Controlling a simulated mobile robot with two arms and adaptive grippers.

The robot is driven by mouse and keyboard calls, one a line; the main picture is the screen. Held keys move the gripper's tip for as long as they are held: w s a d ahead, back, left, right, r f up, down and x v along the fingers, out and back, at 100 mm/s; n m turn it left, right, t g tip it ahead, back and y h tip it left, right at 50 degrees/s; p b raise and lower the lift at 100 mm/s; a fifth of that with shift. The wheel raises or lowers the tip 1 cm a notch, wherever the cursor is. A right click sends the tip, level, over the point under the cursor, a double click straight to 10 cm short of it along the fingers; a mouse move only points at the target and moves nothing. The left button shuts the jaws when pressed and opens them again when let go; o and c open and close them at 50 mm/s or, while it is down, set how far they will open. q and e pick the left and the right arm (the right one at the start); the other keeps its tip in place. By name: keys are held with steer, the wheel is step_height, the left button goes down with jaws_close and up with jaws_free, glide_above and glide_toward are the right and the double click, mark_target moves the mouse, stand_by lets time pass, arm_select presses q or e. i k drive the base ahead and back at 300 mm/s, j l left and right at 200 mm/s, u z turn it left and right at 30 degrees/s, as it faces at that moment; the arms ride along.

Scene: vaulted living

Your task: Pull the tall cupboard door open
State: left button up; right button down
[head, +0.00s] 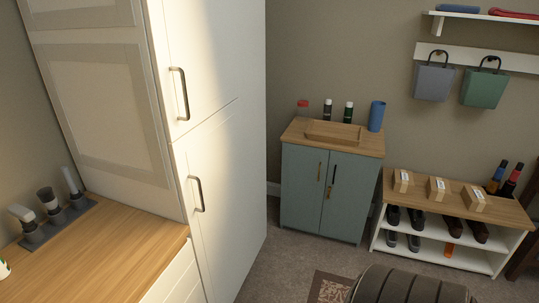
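The tall white cupboard (235,150) stands left of centre in the head view, reaching past the top of the picture. Its front has an upper door (215,60) and a lower door (225,190), split by a slanting seam. Each has a dark bar handle near its left edge: the upper handle (180,93) and the lower handle (196,193). Both doors look shut and flush. Neither of my grippers is in view, and nothing touches the handles.
A wooden counter (110,245) with a dark holder of grey-and-white items (50,215) is at left. A blue-green cabinet (310,190) and a shoe bench (440,250) stand along the back wall. A striped dark rounded object (410,287) is at bottom right. Carpet (290,265) right of the cupboard is mostly clear.

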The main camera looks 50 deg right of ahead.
mark_target(207, 161)
steer(key=z, duration=1.35)
